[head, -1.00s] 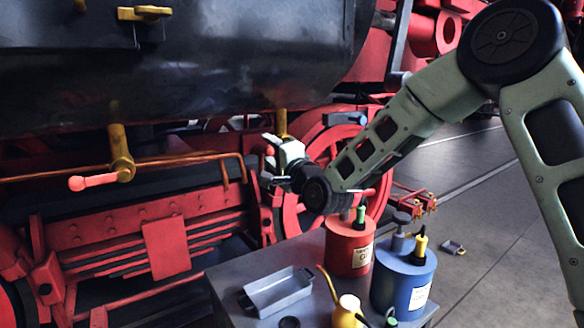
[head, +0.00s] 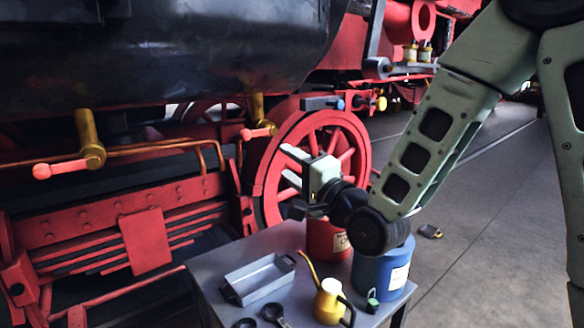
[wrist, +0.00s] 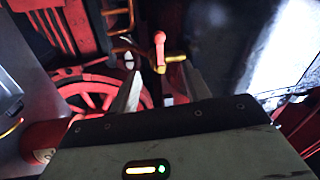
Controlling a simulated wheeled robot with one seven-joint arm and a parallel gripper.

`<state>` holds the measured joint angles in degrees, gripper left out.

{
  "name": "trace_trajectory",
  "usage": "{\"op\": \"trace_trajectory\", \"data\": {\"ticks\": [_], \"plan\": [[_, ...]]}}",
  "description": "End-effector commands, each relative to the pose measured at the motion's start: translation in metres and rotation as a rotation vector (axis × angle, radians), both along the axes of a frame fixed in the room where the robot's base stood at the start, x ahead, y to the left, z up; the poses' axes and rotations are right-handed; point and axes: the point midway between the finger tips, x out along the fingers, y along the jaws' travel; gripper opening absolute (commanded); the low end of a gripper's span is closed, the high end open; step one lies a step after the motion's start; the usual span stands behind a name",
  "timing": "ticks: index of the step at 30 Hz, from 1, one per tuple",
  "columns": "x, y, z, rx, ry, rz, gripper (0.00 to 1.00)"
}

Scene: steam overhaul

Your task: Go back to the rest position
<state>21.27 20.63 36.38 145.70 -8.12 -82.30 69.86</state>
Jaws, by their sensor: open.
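My gripper (head: 288,170) is open and empty in the head view. It is in front of the red spoked wheel (head: 345,140) and above the back of the grey table. Its two pale fingers point left, apart from each other. In the wrist view my gripper (wrist: 160,95) shows its fingers spread, with nothing between them. Beyond them is a brass valve with a red handle (wrist: 160,50). In the head view this valve (head: 258,120) hangs under the dark boiler, just behind and left of the gripper, with a visible gap.
The grey table (head: 215,290) holds a grey tray (head: 262,280), a yellow oil can (head: 330,302), a red can (head: 325,240) and a blue can (head: 383,272). Another brass valve (head: 88,140) with a red handle is at left. Floor at right (head: 470,200) is mostly clear.

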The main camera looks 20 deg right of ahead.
Motion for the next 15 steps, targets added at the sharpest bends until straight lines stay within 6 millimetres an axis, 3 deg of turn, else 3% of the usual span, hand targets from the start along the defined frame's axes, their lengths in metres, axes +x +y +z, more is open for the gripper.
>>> {"op": "trace_trajectory", "data": {"ticks": [11, 15], "plan": [[0.000, 0.000, 0.000, 0.000, 0.000, 0.000, 0.47], [-0.002, 0.012, -0.002, -0.073, 0.039, 0.018, 0.47]]}}
